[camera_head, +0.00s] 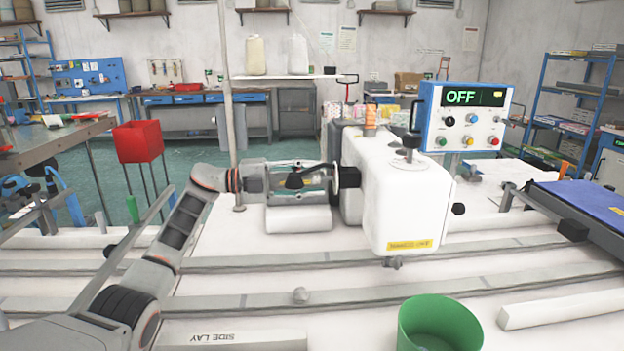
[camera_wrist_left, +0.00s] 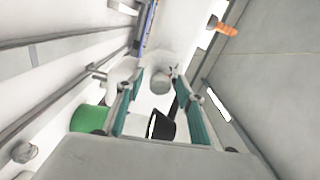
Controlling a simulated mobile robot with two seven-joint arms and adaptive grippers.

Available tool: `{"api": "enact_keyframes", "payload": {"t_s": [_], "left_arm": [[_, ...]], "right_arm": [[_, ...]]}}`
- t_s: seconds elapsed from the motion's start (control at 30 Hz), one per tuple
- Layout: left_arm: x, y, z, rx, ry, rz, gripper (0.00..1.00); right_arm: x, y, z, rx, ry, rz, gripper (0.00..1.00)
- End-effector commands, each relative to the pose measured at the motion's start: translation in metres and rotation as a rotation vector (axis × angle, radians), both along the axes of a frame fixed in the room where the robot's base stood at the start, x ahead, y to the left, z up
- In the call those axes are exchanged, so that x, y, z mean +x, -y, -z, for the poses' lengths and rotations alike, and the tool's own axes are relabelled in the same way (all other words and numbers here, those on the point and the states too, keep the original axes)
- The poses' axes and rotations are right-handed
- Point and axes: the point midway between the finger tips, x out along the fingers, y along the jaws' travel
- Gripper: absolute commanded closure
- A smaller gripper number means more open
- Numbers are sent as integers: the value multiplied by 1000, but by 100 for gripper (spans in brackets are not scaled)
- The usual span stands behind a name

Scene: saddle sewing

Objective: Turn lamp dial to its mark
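My left gripper (camera_head: 325,178) is level at the left side of the white sewing machine (camera_head: 395,195), pointing right at a black knob-like part (camera_head: 348,177). In the left wrist view the two teal-lined fingers (camera_wrist_left: 158,80) are apart. A grey round knob (camera_wrist_left: 160,82) shows between their tips, with gaps on both sides. I cannot tell for sure whether it is the lamp dial, and no mark is readable. A blue-framed control box (camera_head: 465,118) reads OFF and carries several knobs and buttons. My right gripper is not in view.
A green bin (camera_head: 438,325) stands at the front of the white table (camera_head: 350,325). Long rails (camera_head: 250,268) cross the table. A blue-topped panel (camera_head: 590,200) is at the right. A red box on legs (camera_head: 138,142) stands at the left.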

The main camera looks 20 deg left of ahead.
Motion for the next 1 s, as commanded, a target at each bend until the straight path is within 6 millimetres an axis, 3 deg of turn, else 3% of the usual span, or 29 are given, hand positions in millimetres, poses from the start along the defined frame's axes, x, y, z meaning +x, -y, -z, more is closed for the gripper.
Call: {"api": "enact_keyframes", "payload": {"t_s": [0.17,0.57,1.0], "left_arm": [[0,0,-2,-10,-22,0,63],[0,1,-8,-135,-305,3,63],[0,2,-2,-197,-460,4,63]], "right_arm": [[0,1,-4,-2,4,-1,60],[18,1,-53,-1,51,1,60],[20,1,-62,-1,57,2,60]]}}
